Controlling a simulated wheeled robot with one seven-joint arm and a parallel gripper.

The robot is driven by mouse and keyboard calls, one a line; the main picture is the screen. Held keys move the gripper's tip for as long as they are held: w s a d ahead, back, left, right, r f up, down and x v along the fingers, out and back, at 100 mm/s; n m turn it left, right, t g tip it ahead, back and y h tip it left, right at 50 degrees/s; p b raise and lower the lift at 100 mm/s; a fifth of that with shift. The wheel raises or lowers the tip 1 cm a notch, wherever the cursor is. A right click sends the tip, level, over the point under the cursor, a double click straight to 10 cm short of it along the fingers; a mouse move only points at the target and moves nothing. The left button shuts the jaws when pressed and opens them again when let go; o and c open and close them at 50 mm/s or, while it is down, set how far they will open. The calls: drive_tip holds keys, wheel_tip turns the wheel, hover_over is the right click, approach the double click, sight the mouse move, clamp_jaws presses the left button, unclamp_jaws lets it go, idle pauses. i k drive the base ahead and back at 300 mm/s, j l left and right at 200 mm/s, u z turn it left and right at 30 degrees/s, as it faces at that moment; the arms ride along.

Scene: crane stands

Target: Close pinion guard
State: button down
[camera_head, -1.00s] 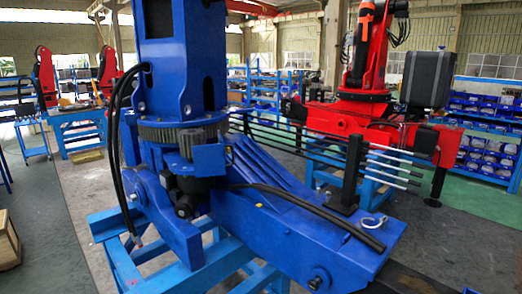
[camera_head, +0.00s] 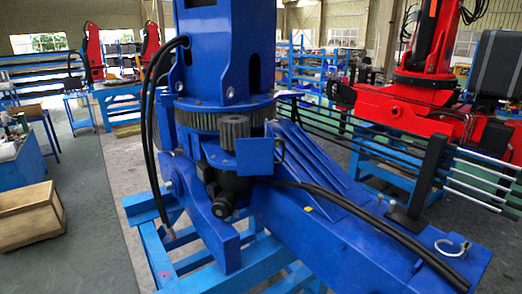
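The pinion guard (camera_head: 254,157) looks like a small flat blue plate on the blue crane base, just below and to the right of the pinion (camera_head: 234,128). The dark toothed pinion is exposed above the plate, beside the large ring gear (camera_head: 205,117) around the foot of the blue column (camera_head: 212,55). A thin dark loop, perhaps a handle (camera_head: 281,148), shows at the plate's right edge. How the guard is hinged cannot be made out. My gripper is not in view.
Black hoses (camera_head: 153,105) hang left of the column, and others run along the blue beam (camera_head: 325,225). Blue stand legs (camera_head: 160,260) reach out front left. A wooden crate (camera_head: 30,217) sits on the left floor. A red crane (camera_head: 425,75) stands behind right.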

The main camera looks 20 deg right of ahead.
sight(256, 156)
drive_tip(key=i+l+u, duration=0.25)
drive_tip(key=u, duration=0.25)
drive_tip(key=i+l+u, duration=0.2)
drive_tip(key=l+u, duration=0.25)
drive_tip(key=i+l+u, duration=0.1)
drive_tip(key=l, duration=0.3)
drive_tip(key=i+u, duration=0.05)
